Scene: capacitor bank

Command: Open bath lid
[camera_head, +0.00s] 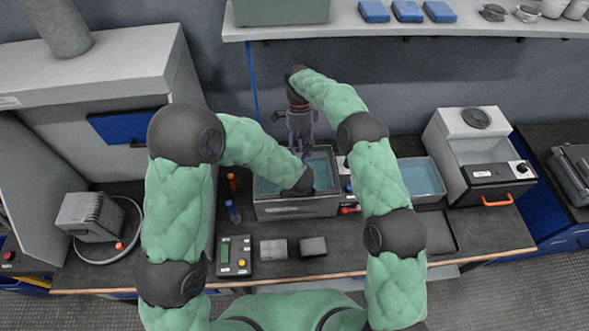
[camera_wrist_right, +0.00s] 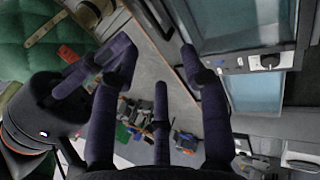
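A grey rectangular bath (camera_head: 297,209) filled with blue liquid stands on the bench, partly behind my left arm. I cannot make out a separate lid on it. My right gripper (camera_head: 300,146) hangs fingers down over its back edge; in the right wrist view the fingers (camera_wrist_right: 158,65) are spread and hold nothing visible. My left wrist is over the bath, its gripper hidden from the head view. The left gripper (camera_wrist_right: 72,82) seems partly visible in the right wrist view, its finger state unclear.
A second blue basin (camera_head: 421,180) stands to the right, then a white device (camera_head: 471,135) with an orange handle (camera_head: 495,202). A keypad box (camera_head: 235,257) and two small blocks lie in front. A shelf (camera_head: 400,27) overhangs at the back.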

